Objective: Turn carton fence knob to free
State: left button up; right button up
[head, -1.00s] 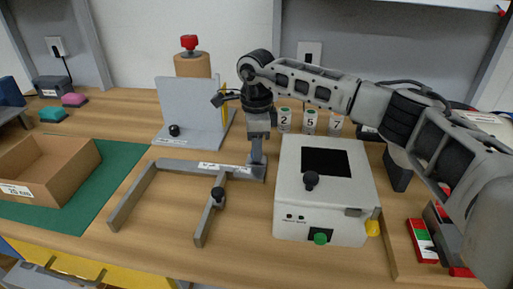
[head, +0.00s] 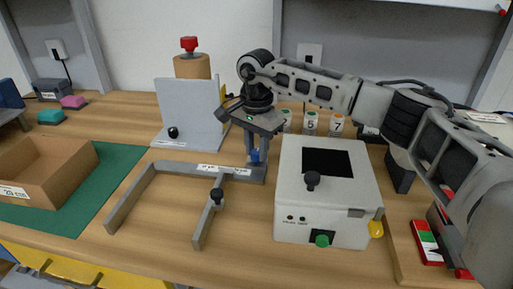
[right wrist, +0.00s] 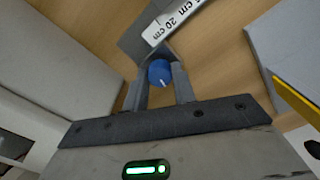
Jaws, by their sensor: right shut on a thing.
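The grey carton fence (head: 172,166) lies on the table with a "20 cm" scale label on its back bar. A blue knob (head: 255,155) sits at the bar's right end. In the right wrist view the blue knob (right wrist: 160,72) shows a white pointer line, aimed toward the lower right. My right gripper (head: 256,150) points down and is shut on the blue knob, one finger on each side. The fence's middle arm carries a black knob (head: 217,194). My left gripper is not in view.
A white box (head: 325,185) with a black screen and knobs stands close right of the gripper. A grey upright plate (head: 187,108) stands behind the fence. An open cardboard carton (head: 45,180) sits on a green mat at the left.

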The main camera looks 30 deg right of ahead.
aim_at(257, 151)
jog(key=shift+r+n, duration=0.1)
jog(key=shift+n, duration=0.3)
jog(key=o, duration=1)
notch_tip(257, 151, up, 16)
jog(key=shift+f, duration=0.1)
jog(key=shift+s, duration=0.1)
dwell(0.4)
